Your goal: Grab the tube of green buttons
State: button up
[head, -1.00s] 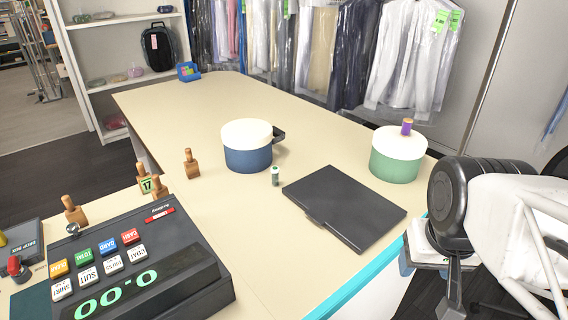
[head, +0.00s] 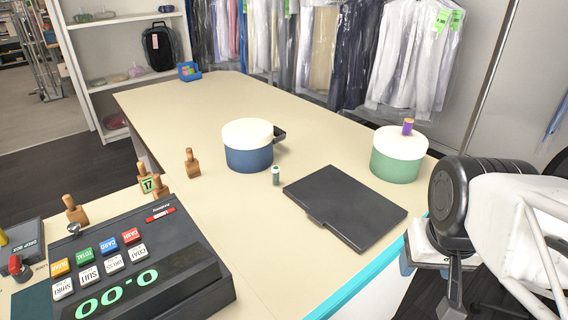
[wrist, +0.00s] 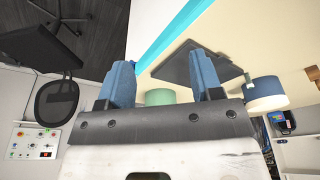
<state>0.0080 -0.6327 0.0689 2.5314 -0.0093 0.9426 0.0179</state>
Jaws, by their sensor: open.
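A small tube with a white cap and green contents (head: 276,175) stands upright on the cream counter (head: 225,225). It is in front of the blue pot and just left of the black folder-like slab. In the head view my arm is at the right, beyond the counter's turquoise edge, well away from the tube.
The blue pot (head: 248,158) and black slab (head: 344,208) flank the tube. A cash register (head: 150,265) and wooden stamps (head: 192,163) stand left.

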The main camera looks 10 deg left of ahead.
jog(key=w+a+m+g+y, duration=0.2)
jog(key=w+a+m+y, duration=0.3)
jog(key=w, duration=0.7)
jog(key=m+g+y, duration=0.3)
jog(key=m+y, duration=0.2)
jog(key=m, duration=0.2)
send_near(276, 176)
jog(key=s+d+r, duration=0.3)
jog(key=s+r, duration=0.1)
jog(key=s, duration=0.6)
jog(key=w+a+f+m+y, duration=0.1)
jog(key=w+f, duration=0.1)
jog(key=w, duration=0.1)
jog(key=w+a+f+m+y, duration=0.1)
jog(key=w+a+f, duration=0.1)
jog(key=w, duration=0.2)
jog(key=w+a+f+m+y, duration=0.1)
jog(key=w+a+f, duration=0.1)
jog(key=w+f, duration=0.1)
jog(key=shift+w+a, duration=0.15)
jog(key=shift+w+f, duration=0.1)
jog(key=shift+w, duration=0.05)
jog(key=shift+x, duration=1.3)
jog(key=shift+a, duration=0.1)
